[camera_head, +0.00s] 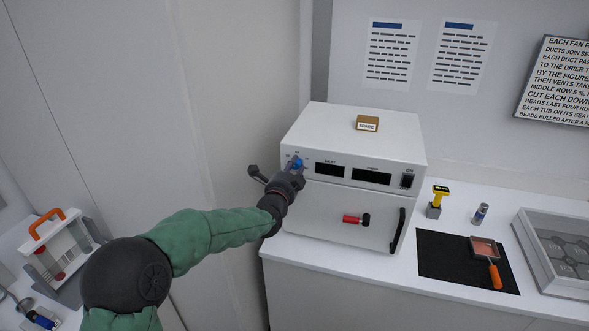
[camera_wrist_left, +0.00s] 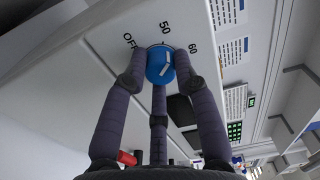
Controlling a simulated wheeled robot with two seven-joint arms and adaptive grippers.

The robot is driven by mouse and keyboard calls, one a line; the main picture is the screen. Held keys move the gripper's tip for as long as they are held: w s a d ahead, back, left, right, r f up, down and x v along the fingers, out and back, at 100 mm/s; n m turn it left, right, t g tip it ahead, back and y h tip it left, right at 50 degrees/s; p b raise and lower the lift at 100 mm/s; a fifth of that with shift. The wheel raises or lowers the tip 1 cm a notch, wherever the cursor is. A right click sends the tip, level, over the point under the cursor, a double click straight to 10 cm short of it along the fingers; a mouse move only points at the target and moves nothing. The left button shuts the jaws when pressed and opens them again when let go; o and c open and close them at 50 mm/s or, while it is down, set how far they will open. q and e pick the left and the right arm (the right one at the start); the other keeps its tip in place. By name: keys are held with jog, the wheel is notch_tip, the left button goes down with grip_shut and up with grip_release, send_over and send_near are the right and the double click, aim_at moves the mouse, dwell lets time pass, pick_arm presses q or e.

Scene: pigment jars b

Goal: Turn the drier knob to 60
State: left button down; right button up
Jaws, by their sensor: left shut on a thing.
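The white drier (camera_head: 345,150) stands on the counter, with two dark displays and a switch on its front. Its blue knob (camera_head: 297,163) is at the upper left of that front. In the left wrist view the knob (camera_wrist_left: 159,66) has a slanted white mark, with OFF, 50 and 60 printed around it. I cannot tell exactly which number the mark points at. My left gripper (camera_head: 294,170) is at the knob; in the left wrist view its fingers (camera_wrist_left: 160,78) are closed around the knob's sides. My right gripper is not in view.
A red-and-black handle (camera_head: 356,219) and a dark bar handle (camera_head: 397,231) are on the drier's front. A SPARE block (camera_head: 367,123) sits on top. To the right are a yellow-topped stamp (camera_head: 437,200), a dark mat (camera_head: 440,262) with a scoop (camera_head: 487,252), and a tray (camera_head: 540,262).

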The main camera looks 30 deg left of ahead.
pick_arm(q)
jog(key=m, duration=0.3)
jog(key=shift+f+m, duration=0.2)
jog(key=shift+m, duration=0.1)
jog(key=shift+r+m+p, duration=0.1)
jog(key=shift+m+p, duration=0.3)
jog(key=shift+m, duration=1.5)
jog(key=shift+a+r, duration=0.1)
jog(key=c, duration=1)
grip_release()
jog(key=v, duration=1.2)
jog(key=shift+r, duration=0.1)
